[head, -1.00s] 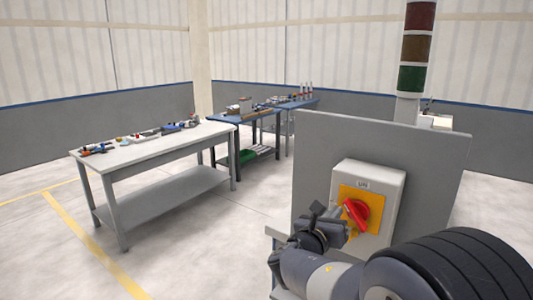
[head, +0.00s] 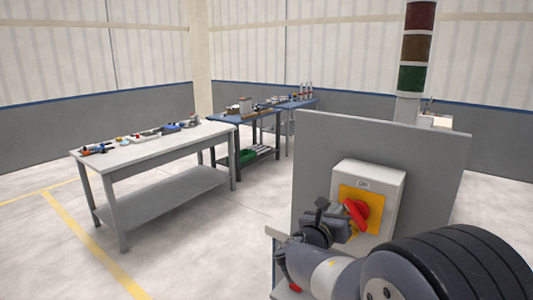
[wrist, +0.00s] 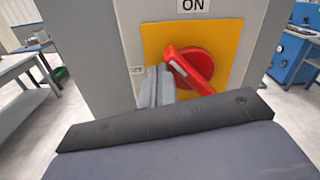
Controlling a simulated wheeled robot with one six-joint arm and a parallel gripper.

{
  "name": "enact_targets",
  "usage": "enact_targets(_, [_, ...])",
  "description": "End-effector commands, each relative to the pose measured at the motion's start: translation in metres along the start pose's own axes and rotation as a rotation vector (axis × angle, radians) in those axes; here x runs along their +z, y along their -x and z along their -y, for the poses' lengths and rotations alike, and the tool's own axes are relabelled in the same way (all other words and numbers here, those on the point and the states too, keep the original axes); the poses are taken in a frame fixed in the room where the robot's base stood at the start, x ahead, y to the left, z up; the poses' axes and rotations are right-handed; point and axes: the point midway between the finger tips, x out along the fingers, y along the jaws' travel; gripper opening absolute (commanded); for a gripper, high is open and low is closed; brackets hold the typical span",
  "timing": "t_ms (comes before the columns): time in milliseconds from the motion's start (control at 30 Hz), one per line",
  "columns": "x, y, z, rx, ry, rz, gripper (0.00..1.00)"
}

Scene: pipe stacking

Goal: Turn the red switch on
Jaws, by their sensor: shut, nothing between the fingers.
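The red switch (head: 357,213) is a rotary handle on a yellow plate (head: 372,200) on the front of a pale grey box (head: 383,181). In the wrist view the red handle (wrist: 191,71) slants from upper left to lower right, below a label reading "ON" (wrist: 193,5). My gripper (wrist: 157,86) is shut and empty, just left of the handle in front of the yellow plate. I cannot tell whether the fingers touch the handle. In the head view my gripper (head: 334,212) partly covers the left side of the switch.
The box is fixed to an upright grey panel (head: 325,160). A signal tower (head: 415,47) with red, amber and green sections rises behind it. A white workbench (head: 150,146) with small parts stands left, and blue tables (head: 245,119) stand farther back. The floor between is clear.

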Motion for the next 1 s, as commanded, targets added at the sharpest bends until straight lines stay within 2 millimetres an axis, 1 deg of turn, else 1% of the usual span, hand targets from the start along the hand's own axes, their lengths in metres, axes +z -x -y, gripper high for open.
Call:
enact_targets(300, [0.005, 0.0, 0.008, -0.002, 0.0, 0.001, 0.0])
enact_targets(700, [0.011, 0.0, 0.012, -0.003, -0.001, 0.003, 0.0])
enact_targets(1000, [0.01, 0.0, 0.012, -0.002, -0.001, 0.002, 0.0])
